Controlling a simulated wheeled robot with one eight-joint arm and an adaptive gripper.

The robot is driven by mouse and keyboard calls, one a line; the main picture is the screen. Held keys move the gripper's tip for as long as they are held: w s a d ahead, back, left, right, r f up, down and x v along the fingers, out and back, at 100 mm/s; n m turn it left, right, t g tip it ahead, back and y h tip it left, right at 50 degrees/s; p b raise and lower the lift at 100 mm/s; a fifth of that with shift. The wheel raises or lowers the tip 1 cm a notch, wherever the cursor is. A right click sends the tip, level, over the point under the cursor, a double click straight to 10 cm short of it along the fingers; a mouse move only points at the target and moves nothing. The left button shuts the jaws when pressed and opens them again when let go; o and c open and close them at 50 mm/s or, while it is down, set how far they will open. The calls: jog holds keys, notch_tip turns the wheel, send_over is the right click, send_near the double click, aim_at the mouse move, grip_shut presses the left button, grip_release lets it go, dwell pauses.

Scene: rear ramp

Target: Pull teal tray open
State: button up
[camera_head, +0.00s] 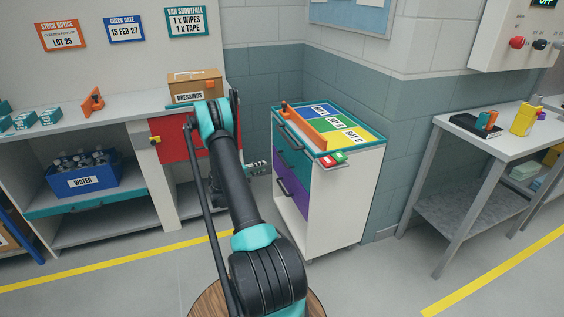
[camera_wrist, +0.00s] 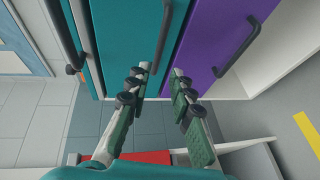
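A white cart (camera_head: 345,200) has teal and purple fronts with dark bar handles. The middle teal tray (camera_head: 291,163) looks closed, flush with its neighbours. In the wrist view its teal front (camera_wrist: 125,40) lies ahead of my gripper, and its dark handle (camera_wrist: 163,35) runs down toward the gap between my fingertips. My gripper (camera_wrist: 159,74) is open, with its fingers apart on either side of the handle's near end; I cannot tell if they touch it. In the head view my gripper (camera_head: 257,168) is just left of the cart front.
The purple drawer (camera_wrist: 222,45) with its own handle is beside the teal one. A red panel (camera_head: 172,140) and a shelf unit with a blue WATER crate (camera_head: 85,181) stand left. A grey table (camera_head: 490,140) stands right. The floor before the cart is clear.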

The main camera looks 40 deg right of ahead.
aim_at(282, 159)
jog(key=x, duration=1.5)
jog(key=shift+w, duration=0.1)
jog(key=shift+c, duration=0.5)
grip_shut()
